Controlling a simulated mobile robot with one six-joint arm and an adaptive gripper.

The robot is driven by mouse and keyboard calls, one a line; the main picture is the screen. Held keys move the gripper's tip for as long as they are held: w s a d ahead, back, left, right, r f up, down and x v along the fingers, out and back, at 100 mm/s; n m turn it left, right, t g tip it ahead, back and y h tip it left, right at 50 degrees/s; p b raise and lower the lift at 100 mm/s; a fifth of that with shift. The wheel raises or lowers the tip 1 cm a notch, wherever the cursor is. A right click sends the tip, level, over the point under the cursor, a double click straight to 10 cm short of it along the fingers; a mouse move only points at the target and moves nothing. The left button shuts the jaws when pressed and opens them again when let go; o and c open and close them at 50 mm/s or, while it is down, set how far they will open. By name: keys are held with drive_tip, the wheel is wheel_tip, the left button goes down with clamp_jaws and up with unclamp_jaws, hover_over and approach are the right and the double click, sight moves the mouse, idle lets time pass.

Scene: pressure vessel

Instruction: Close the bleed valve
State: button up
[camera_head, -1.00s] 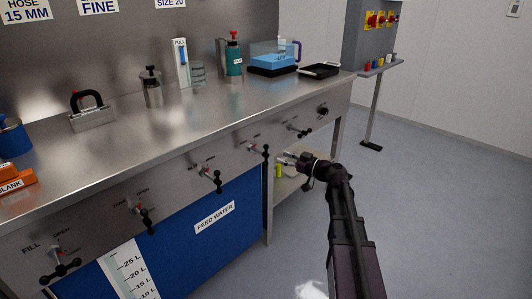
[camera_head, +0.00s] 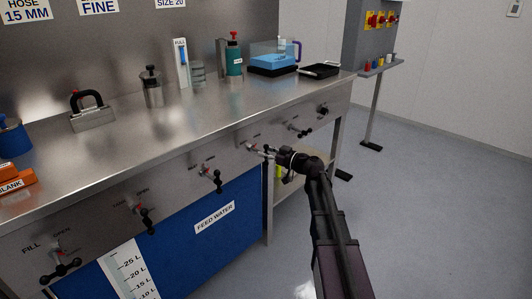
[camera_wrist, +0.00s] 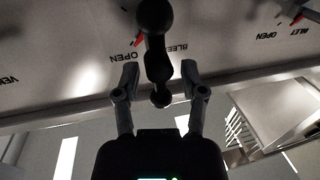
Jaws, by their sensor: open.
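The bleed valve has a black bar handle with ball ends (camera_wrist: 155,45) and a red pointer beside it. In the wrist view it hangs in front of the steel panel, beside the upside-down words "BLEED" and "OPEN". My gripper (camera_wrist: 160,72) is open, with one finger on each side of the handle's lower end. A gap shows at each finger, and the gripper is not shut on the handle. In the head view my gripper (camera_head: 274,153) is at this valve on the bench front and partly hides the handle.
Similar valve handles flank it on the panel: one to the left (camera_head: 212,179) and one to the right (camera_head: 299,130). The steel bench top (camera_head: 190,120) is above. A blue feed water tank (camera_head: 190,250) is below left. Open floor lies to the right.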

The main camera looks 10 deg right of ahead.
clamp_jaws()
drive_tip(key=shift+m, duration=0.5)
drive_tip(key=m+b, duration=0.1)
drive_tip(key=m, duration=0.2)
drive_tip(key=shift+w+d+f+m+t+b, duration=0.2)
drive_tip(key=shift+m+t+b, duration=0.1)
drive_tip(key=shift+t+b, duration=0.1)
drive_tip(key=m, duration=0.2)
drive_tip(key=m+t+b, duration=0.1)
drive_tip(key=m, duration=0.2)
drive_tip(key=shift+w+d+f, duration=0.1)
drive_tip(key=shift+d, duration=0.1)
drive_tip(key=shift+w+d+f+m+t+h+b, duration=0.15)
drive_tip(key=shift+m+t+h+b, duration=0.2)
drive_tip(key=shift+m, duration=1.35)
drive_tip(key=shift+s+f+m+t+h+b, duration=0.15)
drive_tip(key=shift+m+t+b, duration=0.3)
drive_tip(key=shift+m, duration=1.25)
drive_tip(key=shift+w+d+f+m+t+h+b, duration=0.15)
drive_tip(key=shift+m+t+b, duration=0.25)
drive_tip(key=shift+m, duration=1.3)
drive_tip(key=shift+a, duration=0.1)
